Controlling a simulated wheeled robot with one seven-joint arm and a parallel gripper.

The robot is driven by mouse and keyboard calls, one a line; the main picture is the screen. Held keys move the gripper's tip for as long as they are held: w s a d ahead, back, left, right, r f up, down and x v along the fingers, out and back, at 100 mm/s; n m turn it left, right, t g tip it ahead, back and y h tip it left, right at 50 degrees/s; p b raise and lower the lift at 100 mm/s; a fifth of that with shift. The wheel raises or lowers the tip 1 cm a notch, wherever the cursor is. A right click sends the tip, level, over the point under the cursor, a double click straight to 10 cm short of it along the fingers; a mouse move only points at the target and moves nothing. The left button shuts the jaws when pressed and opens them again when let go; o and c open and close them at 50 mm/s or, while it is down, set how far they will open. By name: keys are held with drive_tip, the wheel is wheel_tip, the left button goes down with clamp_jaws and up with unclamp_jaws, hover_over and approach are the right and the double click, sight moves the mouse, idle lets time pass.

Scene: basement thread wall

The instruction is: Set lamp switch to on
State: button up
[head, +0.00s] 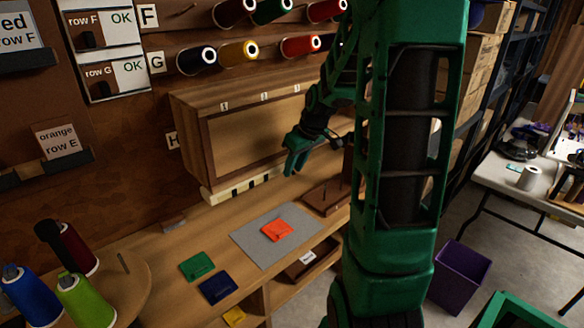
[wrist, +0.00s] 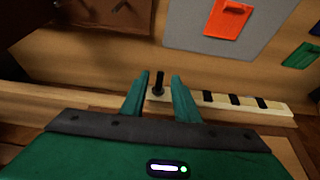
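A small black upright lever (wrist: 158,84), which looks like the lamp switch, stands at the end of a cream strip with dark bands (wrist: 272,106) in the wrist view. My gripper (wrist: 161,78) is open, with one green finger on each side of the lever and visible gaps between. In the head view my gripper (head: 292,165) hangs in front of the wooden cabinet, near the right end of the cream strip (head: 232,189) below it. The lever cannot be made out in the head view. I cannot tell whether the switch is on or off.
On the bench (head: 160,245) lie a grey mat (head: 255,248) with an orange square (head: 278,230), and green (head: 196,265) and blue (head: 217,288) squares. The wooden cabinet (head: 240,135) juts from the wall above. Thread cones (head: 80,250) stand at the left.

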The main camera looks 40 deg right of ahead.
drive_tip(key=shift+c, duration=0.3)
clamp_jaws()
drive_tip(key=shift+w+r+g, duration=0.15)
drive_tip(key=shift+r+g, duration=0.05)
drive_tip(key=shift+g, duration=0.5)
drive_tip(key=shift+w+r+g, duration=0.15)
drive_tip(key=shift+r+g, duration=0.05)
drive_tip(key=shift+g, duration=0.5)
drive_tip(key=shift+o, duration=0.3)
unclamp_jaws()
wheel_tip(320, 180, up, 11)
drive_tip(key=s, duration=0.1)
drive_tip(key=shift+s+f, duration=0.15)
drive_tip(key=shift+s, duration=0.05)
